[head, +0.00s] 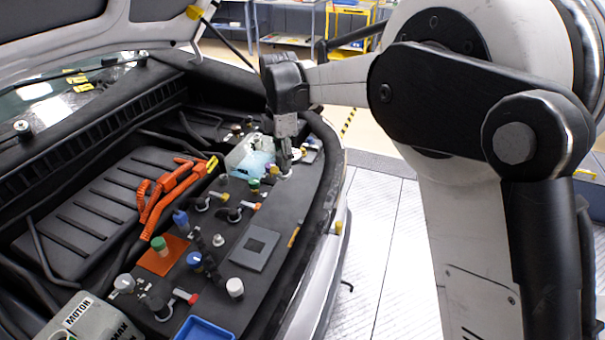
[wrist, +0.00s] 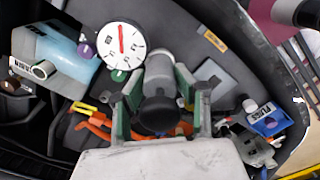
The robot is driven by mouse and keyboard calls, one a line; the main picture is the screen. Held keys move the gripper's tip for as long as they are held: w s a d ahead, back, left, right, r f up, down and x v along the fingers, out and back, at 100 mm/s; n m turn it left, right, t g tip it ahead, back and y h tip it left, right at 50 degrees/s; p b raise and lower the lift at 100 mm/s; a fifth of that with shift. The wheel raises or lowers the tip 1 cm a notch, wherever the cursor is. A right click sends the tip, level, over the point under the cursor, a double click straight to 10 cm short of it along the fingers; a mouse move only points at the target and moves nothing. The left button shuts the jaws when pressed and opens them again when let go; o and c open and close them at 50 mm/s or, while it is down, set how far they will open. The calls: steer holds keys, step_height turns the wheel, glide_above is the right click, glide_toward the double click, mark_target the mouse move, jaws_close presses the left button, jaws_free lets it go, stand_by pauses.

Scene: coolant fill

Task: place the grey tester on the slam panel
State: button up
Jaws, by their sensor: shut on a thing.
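My gripper (wrist: 163,120) is shut on the grey tester (wrist: 160,72), a grey body with a black rounded end and a white round dial with a red needle beside it. In the head view my gripper (head: 287,158) points down beside the coolant tank (head: 242,158); the tester there is small and mostly hidden. In the wrist view the pale blue tank (wrist: 62,52) lies left of the tester, apart from it. The dark slam panel (head: 300,212) runs along the front edge of the bay. I cannot tell whether the tester touches anything below.
A flat grey square pad (head: 255,250) lies on the slam panel. Several coloured caps and fittings crowd around it, with an orange pad (head: 163,255) and a blue tray (head: 205,329). Orange cables (head: 175,188) lie farther left. The raised hood (head: 60,30) hangs over the bay.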

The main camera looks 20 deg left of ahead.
steer(key=shift+w+d+f+p, duration=0.2)
steer(key=shift+w+d+f, duration=0.15)
steer(key=shift+w+f, duration=1.3)
steer(key=shift+w+d+f+p, duration=0.25)
steer(key=shift+w+d+f, duration=0.05)
steer(key=shift+w+f, duration=1.35)
steer(key=shift+w+d+f+p, duration=0.2)
steer(key=shift+w+d+f, duration=0.15)
steer(key=shift+w+f, duration=1.3)
steer(key=shift+f, duration=0.2)
steer(key=o, duration=0.9)
steer(key=shift+r, duration=0.1)
step_height(320, 180, up, 12)
steer(key=shift+r, duration=0.1)
